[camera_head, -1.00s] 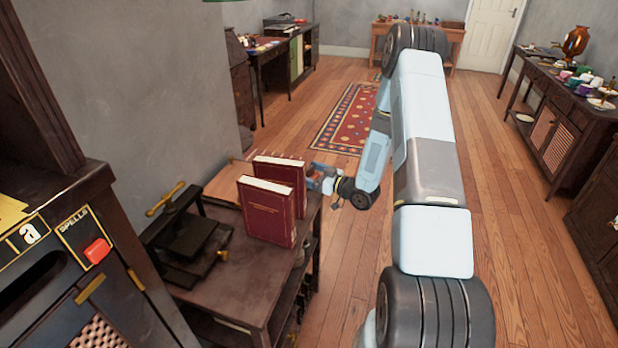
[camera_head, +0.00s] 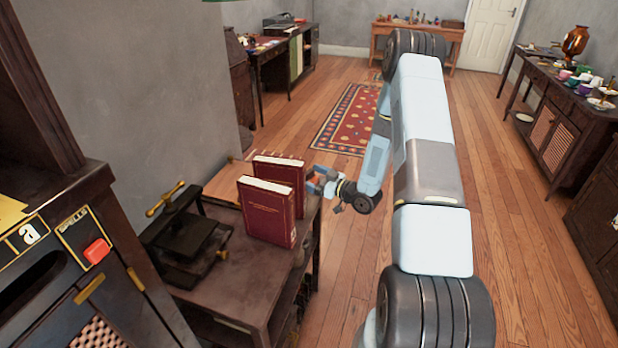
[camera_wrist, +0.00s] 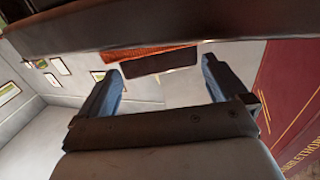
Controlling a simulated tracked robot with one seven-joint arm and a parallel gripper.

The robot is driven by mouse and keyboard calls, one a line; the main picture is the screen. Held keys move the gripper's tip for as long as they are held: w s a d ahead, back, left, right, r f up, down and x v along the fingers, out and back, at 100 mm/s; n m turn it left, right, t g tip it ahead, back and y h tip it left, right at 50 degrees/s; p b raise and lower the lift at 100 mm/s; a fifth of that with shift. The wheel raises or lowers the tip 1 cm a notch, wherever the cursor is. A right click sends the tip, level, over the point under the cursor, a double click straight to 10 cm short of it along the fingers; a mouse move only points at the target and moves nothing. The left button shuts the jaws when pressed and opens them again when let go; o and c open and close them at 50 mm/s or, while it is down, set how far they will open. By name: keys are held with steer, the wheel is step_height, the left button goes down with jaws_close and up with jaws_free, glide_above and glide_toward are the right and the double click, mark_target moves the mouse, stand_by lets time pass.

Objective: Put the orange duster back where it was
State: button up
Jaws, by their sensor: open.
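In the wrist view, an orange strip with a dark block (camera_wrist: 150,58) shows between and beyond my fingertips, close to a dark wooden edge. It may be the orange duster, but I cannot tell for sure. My gripper (camera_wrist: 160,80) is open, its two blue-grey fingers apart with nothing clasped between them. In the head view my gripper (camera_head: 318,183) is small, at the right edge of the dark table (camera_head: 215,290), beside the red books. I cannot make out the duster clearly in the head view.
Two upright red books (camera_head: 268,212) stand on the table. A black press with a brass handle (camera_head: 180,235) is left of them. A dark machine with a red button (camera_head: 97,250) is at the far left. Open wooden floor (camera_head: 345,265) lies right of the table.

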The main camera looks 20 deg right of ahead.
steer(key=v, duration=1.1)
steer(key=w+d+r+g+h, duration=0.1)
steer(key=w+r+h, duration=0.25)
steer(key=r, duration=0.35)
steer(key=w+d+r+g+h, duration=0.1)
steer(key=w+r+h, duration=0.1)
steer(key=r+h, duration=0.3)
steer(key=s+r+m+g+h, duration=0.1)
steer(key=s+r+m+h, duration=0.15)
steer(key=r, duration=0.55)
steer(key=s+r+m+h, duration=0.1)
steer(key=s+r+h, duration=0.15)
steer(key=r, duration=0.45)
steer(key=s+a+r+m+g, duration=0.1)
steer(key=s+a+r, duration=0.2)
steer(key=s, duration=0.7)
steer(key=s+a+r+m+g+y, duration=0.1)
steer(key=s+a+r+m+g, duration=0.1)
steer(key=s, duration=0.8)
steer(key=s+a+r+m+g, duration=0.1)
steer(key=s+a+r, duration=0.4)
steer(key=s, duration=0.6)
steer(key=shift+r+m+g+y, duration=0.35)
steer(key=shift+r+g, duration=0.15)
steer(key=shift+r, duration=0.05)
